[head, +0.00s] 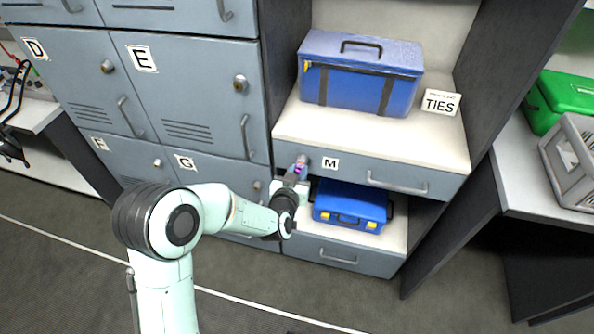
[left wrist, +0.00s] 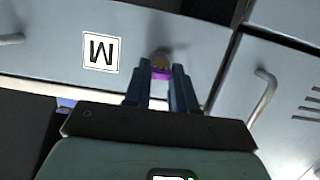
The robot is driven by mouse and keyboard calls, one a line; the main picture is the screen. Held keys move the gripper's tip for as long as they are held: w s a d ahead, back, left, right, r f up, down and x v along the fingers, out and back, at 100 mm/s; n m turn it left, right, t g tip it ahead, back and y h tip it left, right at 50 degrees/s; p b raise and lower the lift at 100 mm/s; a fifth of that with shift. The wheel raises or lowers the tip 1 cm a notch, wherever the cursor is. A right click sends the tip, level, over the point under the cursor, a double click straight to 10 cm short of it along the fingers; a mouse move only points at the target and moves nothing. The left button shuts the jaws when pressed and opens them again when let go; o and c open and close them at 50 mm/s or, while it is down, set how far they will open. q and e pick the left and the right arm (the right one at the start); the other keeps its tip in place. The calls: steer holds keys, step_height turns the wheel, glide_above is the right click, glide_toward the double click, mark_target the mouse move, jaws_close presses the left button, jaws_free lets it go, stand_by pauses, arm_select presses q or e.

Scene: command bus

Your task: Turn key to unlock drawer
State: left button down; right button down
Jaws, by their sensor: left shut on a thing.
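The drawer (head: 390,176) with the M label is closed, below the shelf with the blue box. It also shows upside down in the left wrist view (left wrist: 60,40). A small purple key (head: 299,168) is at the lock (left wrist: 162,56) on the drawer's left end. My left gripper (head: 297,173) is in front of this lock, shut on the key; the key's purple part (left wrist: 161,74) shows between the fingers in the left wrist view. How far the key sits in the lock is hidden by the fingers. My right gripper is not in view.
A blue toolbox (head: 360,75) and a TIES sign (head: 440,102) stand on the shelf above. A smaller blue case (head: 350,205) lies in the opening below the drawer. Grey lockers (head: 190,95) stand left. A green case (head: 562,98) and grey crate (head: 572,155) are at right.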

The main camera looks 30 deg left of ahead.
arm_select(q)
steer(key=shift+f, duration=0.1)
steer(key=c, duration=0.8)
jaws_free()
steer(key=shift+c, duration=0.2)
steer(key=shift+s+d, duration=0.2)
steer(key=shift+s, duration=0.5)
steer(key=shift+s+d, duration=0.15)
steer(key=shift+s, duration=0.5)
steer(key=s+d+b, duration=0.1)
steer(key=s, duration=0.5)
steer(key=shift+s+d, duration=0.35)
steer(key=shift+s, duration=0.05)
